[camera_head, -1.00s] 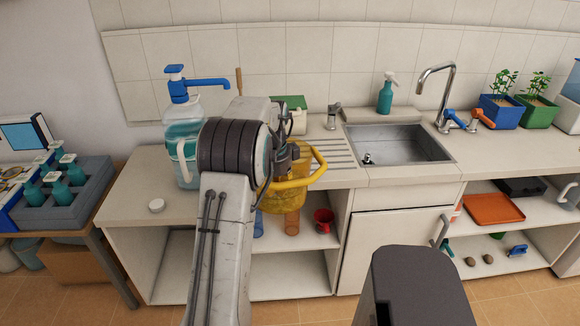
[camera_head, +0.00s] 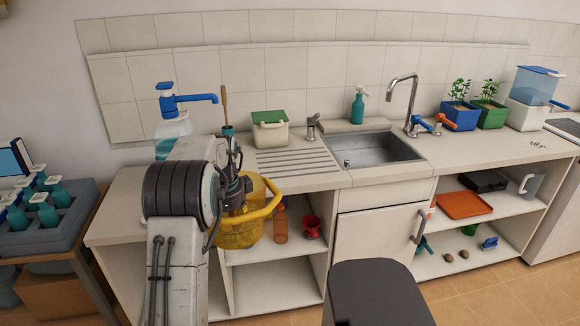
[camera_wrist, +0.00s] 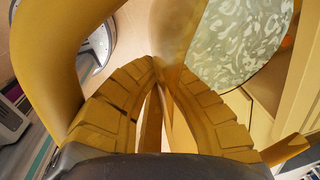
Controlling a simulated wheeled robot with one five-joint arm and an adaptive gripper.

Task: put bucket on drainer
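The yellow bucket (camera_head: 238,234) with a thick yellow handle (camera_head: 275,205) hangs in front of the counter's front edge, left of and lower than the drainer in the picture. The drainer (camera_head: 298,163) is the ridged grey-white area left of the sink, and its visible part is bare. My gripper (camera_head: 238,188) is at the bucket's upper left and is partly hidden by my arm. In the wrist view my fingers (camera_wrist: 158,75) close together among yellow bucket parts (camera_wrist: 48,50); the exact contact is hard to see.
A green-lidded container (camera_head: 270,132) stands behind the drainer. A metal sink (camera_head: 372,149) lies to its right. A blue-pump jug (camera_head: 173,135) stands on the counter behind my arm. Below, an orange bottle (camera_head: 280,224) and red cup (camera_head: 311,226) stand on the shelf.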

